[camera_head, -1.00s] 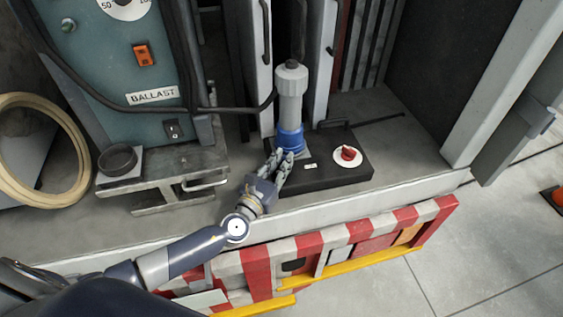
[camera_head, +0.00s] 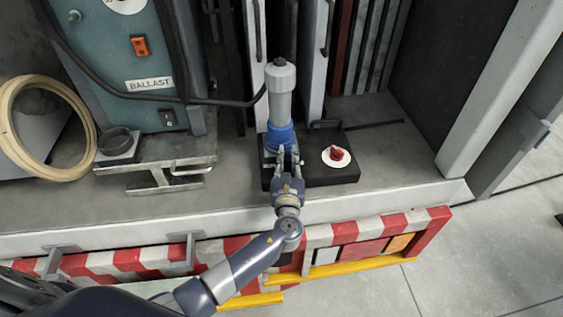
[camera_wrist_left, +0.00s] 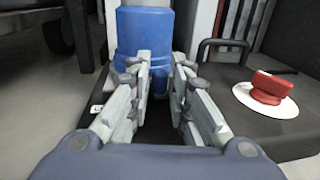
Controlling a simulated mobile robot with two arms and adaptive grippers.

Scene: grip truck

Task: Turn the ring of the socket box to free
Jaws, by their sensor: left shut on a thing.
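The socket box is a low black box (camera_head: 335,175) on the grey deck. A blue ring (camera_head: 279,134) stands at its left part, around the foot of an upright grey plug (camera_head: 281,98). The ring also fills the upper middle of the left wrist view (camera_wrist_left: 145,32). My left gripper (camera_head: 283,155) comes at the ring from the front and is shut on it, one finger on each side. The fingers hide the ring's lower front. A red knob (camera_head: 337,154) on a white disc sits on the box, right of the gripper. My right gripper is not in view.
A black cable (camera_head: 225,102) runs from the plug side to the teal ballast cabinet (camera_head: 125,60). A metal bracket (camera_head: 155,175) stands left of the box. White uprights (camera_head: 313,55) rise behind. A red and white striped barrier (camera_head: 130,260) lies below the deck edge.

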